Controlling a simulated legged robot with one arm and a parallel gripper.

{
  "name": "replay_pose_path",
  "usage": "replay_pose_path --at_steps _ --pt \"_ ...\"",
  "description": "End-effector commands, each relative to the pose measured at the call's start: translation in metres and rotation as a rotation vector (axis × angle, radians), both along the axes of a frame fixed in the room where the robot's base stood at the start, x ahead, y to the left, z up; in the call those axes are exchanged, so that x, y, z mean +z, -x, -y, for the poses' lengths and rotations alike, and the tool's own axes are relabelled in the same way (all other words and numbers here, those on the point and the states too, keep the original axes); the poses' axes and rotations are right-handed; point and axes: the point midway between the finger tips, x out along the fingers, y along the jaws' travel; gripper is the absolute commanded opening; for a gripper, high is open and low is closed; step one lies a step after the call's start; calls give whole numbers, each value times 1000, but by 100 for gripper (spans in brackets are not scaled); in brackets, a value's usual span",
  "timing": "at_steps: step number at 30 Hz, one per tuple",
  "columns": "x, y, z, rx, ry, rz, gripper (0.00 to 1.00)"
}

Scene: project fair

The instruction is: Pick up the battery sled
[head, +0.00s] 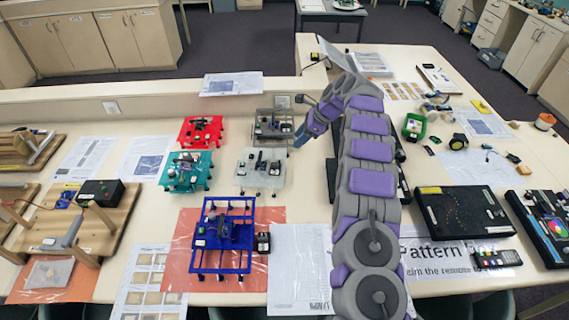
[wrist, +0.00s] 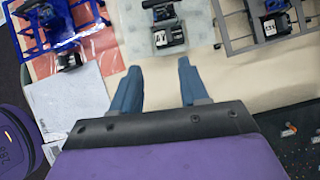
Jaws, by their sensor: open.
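No label marks one item as the battery sled, so I cannot tell which it is. Several stand-like frames carry dark parts: a blue one (head: 207,262), a red one (head: 187,134), a teal one (head: 203,176), a clear whitish one (head: 246,182) and a grey one (head: 261,117). A small black block (head: 263,243) sits just right of the blue frame; it also shows in the wrist view (wrist: 68,61). My gripper (head: 301,136) is open and empty, right of the grey frame. In the wrist view, its fingers (wrist: 158,68) point toward the whitish frame (wrist: 196,12).
Papers (head: 300,275) lie right of the blue frame. A black board (head: 465,212) is right of my arm, and a wooden rig (head: 75,225) stands at the left. A low ledge (head: 130,94) runs along the back. Bare tabletop shows around the whitish frame.

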Motion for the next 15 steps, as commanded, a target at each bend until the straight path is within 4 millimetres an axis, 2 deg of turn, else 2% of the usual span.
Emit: replay_pose_path --at_steps 10,15 --pt "-18 -8 -4 -36 -6 -15 44" --pt "-42 -10 -18 -34 -5 -19 44"
